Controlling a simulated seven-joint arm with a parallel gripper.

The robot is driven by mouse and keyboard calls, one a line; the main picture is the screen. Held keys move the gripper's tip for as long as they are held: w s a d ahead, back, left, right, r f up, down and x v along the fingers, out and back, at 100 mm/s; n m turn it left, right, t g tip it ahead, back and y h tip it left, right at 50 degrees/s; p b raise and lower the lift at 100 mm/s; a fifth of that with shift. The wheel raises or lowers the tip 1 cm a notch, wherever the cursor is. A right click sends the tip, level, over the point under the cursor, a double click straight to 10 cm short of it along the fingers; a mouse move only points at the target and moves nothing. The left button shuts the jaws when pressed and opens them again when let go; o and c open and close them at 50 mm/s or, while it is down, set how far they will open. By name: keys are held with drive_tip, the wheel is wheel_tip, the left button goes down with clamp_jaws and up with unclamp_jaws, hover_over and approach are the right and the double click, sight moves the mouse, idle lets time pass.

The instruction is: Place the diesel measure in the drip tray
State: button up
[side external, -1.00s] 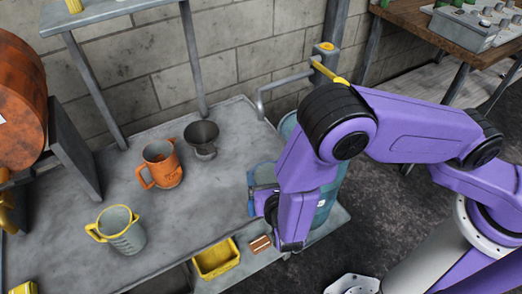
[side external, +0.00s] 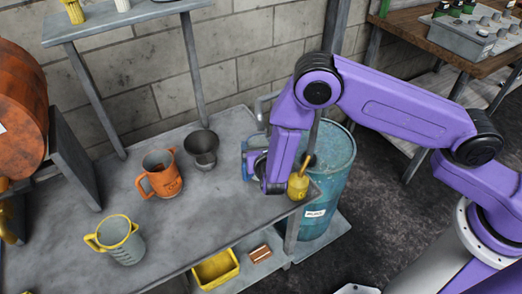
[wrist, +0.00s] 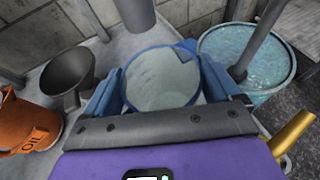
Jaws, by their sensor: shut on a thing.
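My gripper (wrist: 160,85) is shut on a pale grey measuring jug with blue trim (wrist: 160,75). In the side view this jug (side external: 251,160) is partly hidden behind my gripper, near the bench's right end. No label shows on it, so I cannot read whether it is the diesel measure. An orange jug (side external: 160,174), marked OIL in the wrist view (wrist: 25,125), and a grey jug with yellow rim and handle (side external: 122,240) stand on the bench. A small yellow open tray (side external: 205,284) sits below the bench's front edge; I cannot tell whether it is the drip tray.
A dark grey funnel (side external: 202,150) stands left of my gripper. A yellow can with a spout (side external: 298,187) is at the bench's right corner, close to my gripper. A blue drum (side external: 335,185) stands beyond. The bench (side external: 205,215) is clear at centre front.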

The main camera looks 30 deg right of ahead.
drive_tip(key=shift+f, duration=0.85)
drive_tip(key=shift+f, duration=0.2)
drive_tip(key=o, duration=1.1)
drive_tip(key=shift+r, duration=0.15)
drive_tip(key=v, duration=1.2)
